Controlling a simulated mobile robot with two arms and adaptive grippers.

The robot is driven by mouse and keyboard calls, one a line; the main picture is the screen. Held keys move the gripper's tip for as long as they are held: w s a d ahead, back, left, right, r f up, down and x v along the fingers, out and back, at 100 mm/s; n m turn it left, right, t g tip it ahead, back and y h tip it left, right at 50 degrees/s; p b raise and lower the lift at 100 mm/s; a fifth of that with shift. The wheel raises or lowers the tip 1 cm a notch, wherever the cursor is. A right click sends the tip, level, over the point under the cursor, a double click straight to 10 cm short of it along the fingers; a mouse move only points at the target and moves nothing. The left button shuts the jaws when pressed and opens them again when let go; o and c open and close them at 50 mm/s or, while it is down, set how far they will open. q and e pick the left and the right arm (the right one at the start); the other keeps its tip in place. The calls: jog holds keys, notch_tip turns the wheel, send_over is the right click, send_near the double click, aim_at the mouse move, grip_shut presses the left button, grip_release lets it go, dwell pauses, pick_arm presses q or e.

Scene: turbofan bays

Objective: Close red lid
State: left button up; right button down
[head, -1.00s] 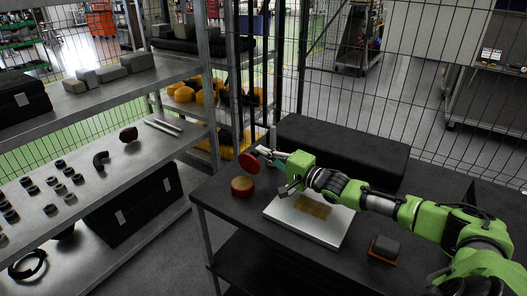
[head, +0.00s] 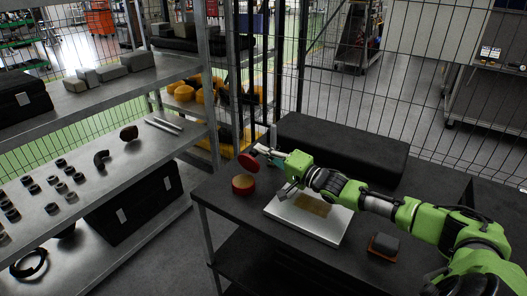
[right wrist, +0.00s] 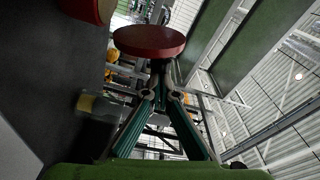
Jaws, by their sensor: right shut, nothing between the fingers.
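The red lid (head: 248,162) stands tilted up on its edge above and behind the round red container (head: 243,184), which sits on the dark table's left end with its tan top uncovered. In the right wrist view the lid (right wrist: 149,41) is a red disc just past the fingertips, and part of the container (right wrist: 90,10) shows at the top left. My right gripper (head: 260,150) is at the lid's right side, very near or touching it; its fingers (right wrist: 160,70) are together with nothing between them. My left gripper is out of view.
A silver plate with a tan patch (head: 298,224) lies under my right forearm. A long black case (head: 345,146) lies behind it. A dark block on an orange-brown base (head: 384,247) is at the front right. Metal shelving (head: 135,150) stands left; wire fencing closes the back.

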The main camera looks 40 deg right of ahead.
aim_at(256, 153)
jog(key=a+n+p, duration=0.1)
jog(key=s+a+r+n+p, duration=0.1)
jog(key=a, duration=0.1)
jog(key=shift+s+r+n, duration=0.1)
jog(key=shift+n, duration=0.2)
jog(key=shift+s+a+f+p, duration=0.1)
jog(key=shift+s+a+p, duration=0.1)
jog(key=shift+a+p, duration=0.25)
jog(key=shift+s+a+f+p, duration=0.1)
jog(key=shift+s+a+p, duration=0.05)
jog(key=shift+a+p, duration=0.25)
jog(key=shift+s+a+f+n, duration=0.15)
jog(key=shift+s+a+n, duration=0.1)
jog(key=shift+a+n, duration=0.4)
jog(key=shift+s+a+f+p, duration=0.4)
jog(key=shift+a+f+p, duration=0.1)
jog(key=shift+a+f, duration=0.3)
jog(key=shift+a, duration=0.15)
